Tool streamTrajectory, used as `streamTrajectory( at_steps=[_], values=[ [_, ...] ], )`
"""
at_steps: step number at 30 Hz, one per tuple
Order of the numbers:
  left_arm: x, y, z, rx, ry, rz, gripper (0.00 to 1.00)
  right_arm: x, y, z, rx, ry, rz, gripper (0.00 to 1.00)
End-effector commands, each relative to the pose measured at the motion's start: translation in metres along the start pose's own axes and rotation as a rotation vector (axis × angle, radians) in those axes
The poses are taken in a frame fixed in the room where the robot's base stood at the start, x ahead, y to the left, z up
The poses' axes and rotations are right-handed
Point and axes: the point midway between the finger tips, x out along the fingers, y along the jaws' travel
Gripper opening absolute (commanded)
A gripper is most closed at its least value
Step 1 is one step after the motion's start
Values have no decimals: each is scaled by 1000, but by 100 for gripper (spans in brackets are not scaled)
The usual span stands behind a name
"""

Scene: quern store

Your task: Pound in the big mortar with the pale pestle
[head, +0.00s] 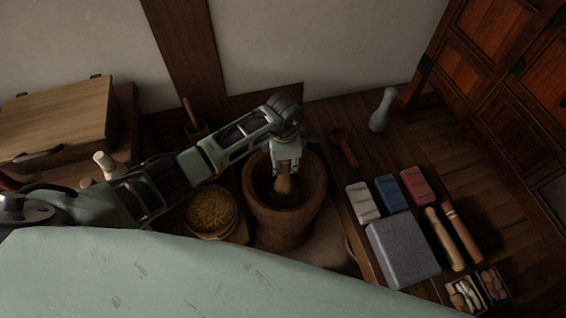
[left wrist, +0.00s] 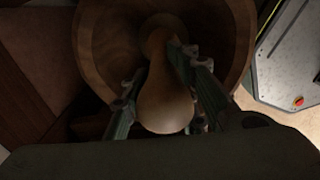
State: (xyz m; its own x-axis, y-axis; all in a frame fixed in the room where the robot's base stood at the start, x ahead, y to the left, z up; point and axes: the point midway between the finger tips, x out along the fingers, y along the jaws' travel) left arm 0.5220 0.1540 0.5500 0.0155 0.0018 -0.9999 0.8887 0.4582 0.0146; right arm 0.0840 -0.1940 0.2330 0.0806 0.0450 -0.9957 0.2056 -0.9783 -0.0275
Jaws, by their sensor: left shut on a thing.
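The big mortar (head: 268,225) is a deep, round wooden vessel in the middle of the head view. My left gripper (head: 286,170) is over its mouth, pointing down, shut on the pale pestle (head: 284,186). The pestle is light tan wood, with its lower part inside the mortar. In the left wrist view the rounded top of the pestle (left wrist: 165,105) sits between the two fingers, and the mortar's wall (left wrist: 232,35) rings it. I cannot tell whether the pestle touches the mortar's bottom. My right gripper is not in view.
A bowl of grain (head: 211,212) stands left of the mortar. To the right are a grey stone block (head: 402,250), coloured blocks (head: 391,194), two rods (head: 444,238) and a small divided box (head: 475,293). A grey pestle-shaped object (head: 381,112) stands behind, near a dark spoon (head: 343,146).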

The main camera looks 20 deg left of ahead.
Motion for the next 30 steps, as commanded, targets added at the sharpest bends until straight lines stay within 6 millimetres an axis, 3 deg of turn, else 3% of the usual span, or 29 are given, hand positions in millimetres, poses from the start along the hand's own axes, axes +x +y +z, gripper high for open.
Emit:
streamTrajectory(
  at_steps=[6,8,9,14,19,23,30],
  values=[
    [6,0,1,0,-3,3,0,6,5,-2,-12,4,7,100],
    [6,0,1,0,-3,2,0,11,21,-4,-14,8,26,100],
    [2,1,1,1,-4,3,0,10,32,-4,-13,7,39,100],
    [-29,2,1,2,-4,4,0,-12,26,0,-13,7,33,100],
    [-63,2,1,2,-4,4,0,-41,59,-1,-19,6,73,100],
    [-79,2,0,0,-3,3,0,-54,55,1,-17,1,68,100],
    [-79,2,1,0,-3,2,0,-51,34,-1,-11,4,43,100]
  ],
)
